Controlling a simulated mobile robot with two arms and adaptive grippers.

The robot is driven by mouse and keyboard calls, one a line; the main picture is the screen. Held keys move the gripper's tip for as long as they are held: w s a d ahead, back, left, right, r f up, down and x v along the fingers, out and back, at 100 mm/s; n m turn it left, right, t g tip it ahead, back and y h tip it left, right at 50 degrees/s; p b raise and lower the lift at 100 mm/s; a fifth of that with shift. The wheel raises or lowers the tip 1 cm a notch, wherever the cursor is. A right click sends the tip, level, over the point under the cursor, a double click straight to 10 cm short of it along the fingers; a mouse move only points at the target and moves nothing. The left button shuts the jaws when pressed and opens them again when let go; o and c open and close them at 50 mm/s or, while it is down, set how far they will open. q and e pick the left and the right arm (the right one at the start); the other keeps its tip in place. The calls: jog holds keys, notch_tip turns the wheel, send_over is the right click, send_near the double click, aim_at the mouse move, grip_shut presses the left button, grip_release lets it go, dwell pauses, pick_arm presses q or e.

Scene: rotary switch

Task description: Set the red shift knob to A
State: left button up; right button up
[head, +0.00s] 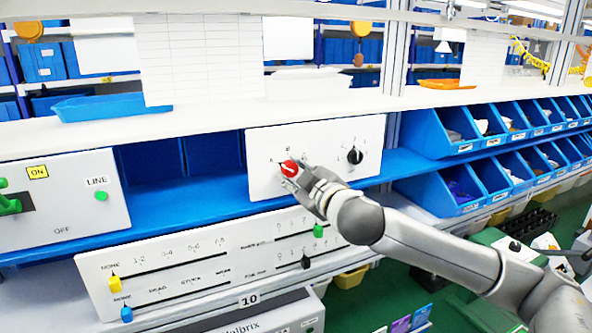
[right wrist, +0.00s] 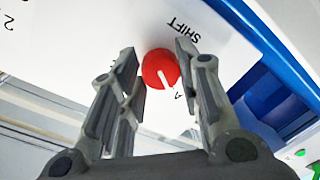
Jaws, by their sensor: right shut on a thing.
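The red shift knob (head: 289,168) is on the left part of a white upright panel (head: 318,138) in the head view. Letters are printed around it, with A at its upper left. In the right wrist view the red knob (right wrist: 160,69) sits between my fingertips, beside the word SHIFT. Its white pointer line is directed roughly at the letter A (right wrist: 178,95). My right gripper (head: 299,177) is at the knob and shut on it, a finger on each side; it also shows in the right wrist view (right wrist: 157,62). My left gripper is not in view.
A black knob (head: 355,156) is to the right on the same panel. A slider panel (head: 200,262) lies below, and an ON/OFF switch panel (head: 70,200) stands at the left. Blue bins (head: 436,135) line the right side. A white shelf (head: 220,118) runs above.

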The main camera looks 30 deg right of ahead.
jog(key=shift+n, duration=0.5)
jog(key=o, duration=1)
jog(key=shift+s, duration=0.1)
jog(key=s, duration=1.2)
jog(key=shift+a+r, duration=0.2)
jog(key=shift+r, duration=0.1)
